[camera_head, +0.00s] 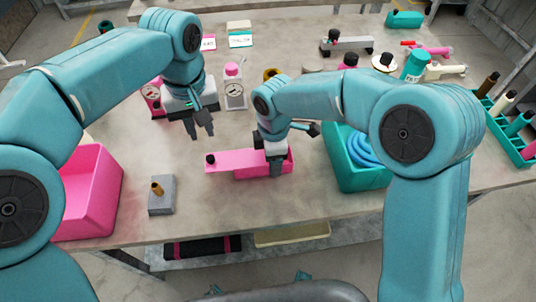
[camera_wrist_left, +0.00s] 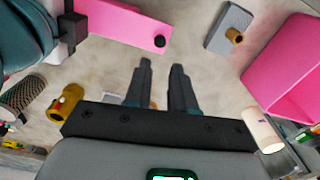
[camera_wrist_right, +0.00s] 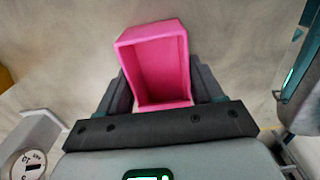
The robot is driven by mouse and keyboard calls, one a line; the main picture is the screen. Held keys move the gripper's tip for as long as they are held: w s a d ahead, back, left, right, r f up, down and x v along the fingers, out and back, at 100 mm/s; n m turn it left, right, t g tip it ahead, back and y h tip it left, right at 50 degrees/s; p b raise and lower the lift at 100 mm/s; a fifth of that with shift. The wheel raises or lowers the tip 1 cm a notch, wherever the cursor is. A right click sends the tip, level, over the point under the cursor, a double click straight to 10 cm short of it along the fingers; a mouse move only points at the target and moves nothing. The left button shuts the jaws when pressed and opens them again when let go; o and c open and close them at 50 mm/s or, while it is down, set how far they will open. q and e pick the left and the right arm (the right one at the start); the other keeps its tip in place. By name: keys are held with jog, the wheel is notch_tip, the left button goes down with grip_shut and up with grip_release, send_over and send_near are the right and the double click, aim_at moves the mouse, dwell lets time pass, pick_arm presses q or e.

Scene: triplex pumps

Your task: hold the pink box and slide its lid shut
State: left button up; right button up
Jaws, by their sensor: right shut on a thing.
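The pink box (camera_head: 286,168) sits near the middle of the table, and its open hollow faces the right wrist view (camera_wrist_right: 160,68). Its pink lid (camera_head: 226,161) sticks out far to the left, with a black knob (camera_head: 210,159) at its outer end. The lid also shows in the left wrist view (camera_wrist_left: 115,22). My right gripper (camera_head: 276,172) is shut on the box, with a finger on each side. My left gripper (camera_head: 202,136) is open and empty above the table, behind and left of the knob. In the left wrist view its fingers (camera_wrist_left: 160,68) stand apart.
A grey block with a brass peg (camera_head: 160,194) stands left of the lid. A large pink bin (camera_head: 105,190) is at the left edge, a teal bin (camera_head: 352,176) with blue coils to the right. Table in front of the box is clear.

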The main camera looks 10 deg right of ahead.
pick_arm(q)
grip_shut()
jog(key=s+d+f+n+h, duration=0.2)
jog(key=s+d+n+h, duration=0.1)
jog(key=d+n, duration=0.25)
jog(key=s+a+n+t+h, duration=0.2)
jog(key=a+n, duration=0.6)
jog(key=a, duration=0.1)
jog(key=s+a+n+t+h, duration=0.2)
jog(key=a+n, duration=0.6)
jog(key=a, duration=0.1)
send_near(209, 163)
jog(key=shift+h, duration=0.3)
jog(key=f, duration=0.2)
jog(key=a+f, duration=0.1)
jog(key=f, duration=0.1)
jog(key=shift+w+f, duration=0.2)
jog(key=shift+w+d+f, duration=0.1)
jog(key=shift+w+d, duration=0.25)
jog(key=shift+d, duration=0.25)
jog(key=shift+w+d+f, duration=0.15)
jog(key=shift+w+d, duration=0.15)
jog(key=shift+d, duration=0.3)
jog(key=shift+w+d+f, duration=0.1)
jog(key=shift+w+d, duration=0.25)
jog(key=shift+d, duration=0.25)
